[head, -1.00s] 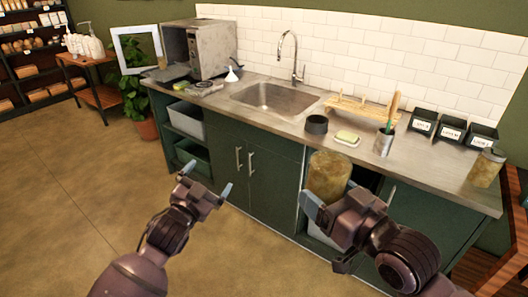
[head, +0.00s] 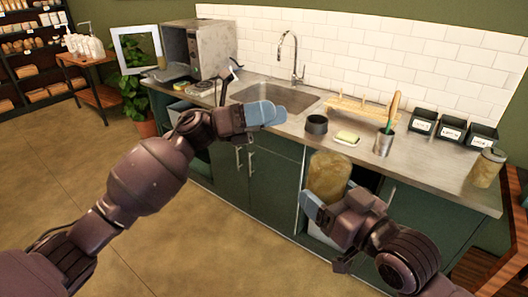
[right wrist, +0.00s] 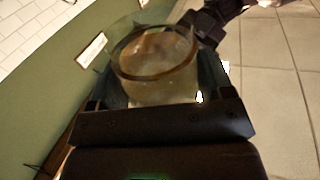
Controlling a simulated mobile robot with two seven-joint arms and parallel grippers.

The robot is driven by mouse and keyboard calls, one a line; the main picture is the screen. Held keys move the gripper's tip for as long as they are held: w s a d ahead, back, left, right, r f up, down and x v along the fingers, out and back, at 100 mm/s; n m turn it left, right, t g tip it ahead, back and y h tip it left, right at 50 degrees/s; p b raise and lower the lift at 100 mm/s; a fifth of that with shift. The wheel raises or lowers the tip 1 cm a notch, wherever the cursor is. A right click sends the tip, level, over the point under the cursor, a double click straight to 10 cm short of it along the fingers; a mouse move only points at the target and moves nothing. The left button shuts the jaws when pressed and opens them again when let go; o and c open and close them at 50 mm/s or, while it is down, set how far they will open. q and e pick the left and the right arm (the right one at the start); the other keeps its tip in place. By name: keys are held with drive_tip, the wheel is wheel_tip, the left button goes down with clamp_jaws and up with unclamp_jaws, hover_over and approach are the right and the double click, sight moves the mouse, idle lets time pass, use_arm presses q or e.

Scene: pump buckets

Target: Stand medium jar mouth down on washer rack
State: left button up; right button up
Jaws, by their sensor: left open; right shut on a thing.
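The jar (head: 328,178) is cloudy glass with a brownish film. It is held in front of the counter's right part in the head view. My right gripper (head: 318,205) is shut on it. In the right wrist view the jar (right wrist: 160,85) shows a round dark ring at the end facing the camera; I cannot tell if that is its mouth. My left gripper (head: 268,113) is open and empty, left of the jar near the counter's front edge.
The sink (head: 262,95) and its tap (head: 292,60) lie mid-counter. A wooden peg rack (head: 360,108), dark cup (head: 316,124), soap dish (head: 347,139), utensil pot (head: 385,142) and another jar (head: 487,167) stand to the right. Floor in front is clear.

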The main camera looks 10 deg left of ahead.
sight(326, 171)
use_arm(q)
drive_tip(key=s+f+m+g+y, duration=0.5)
drive_tip(key=f+m, duration=0.1)
drive_tip(key=m, duration=0.3)
drive_tip(key=shift+r+x, duration=0.1)
drive_tip(key=shift+x, duration=2.7)
drive_tip(key=shift+r+x, duration=0.15)
drive_tip(key=shift+x, duration=2.65)
drive_tip(key=shift+w, duration=0.1)
drive_tip(key=c, duration=0.8)
drive_tip(key=shift+r, duration=0.1)
drive_tip(key=shift+c, duration=1.4)
use_arm(e)
drive_tip(key=o, duration=1.1)
drive_tip(key=shift+c, duration=0.2)
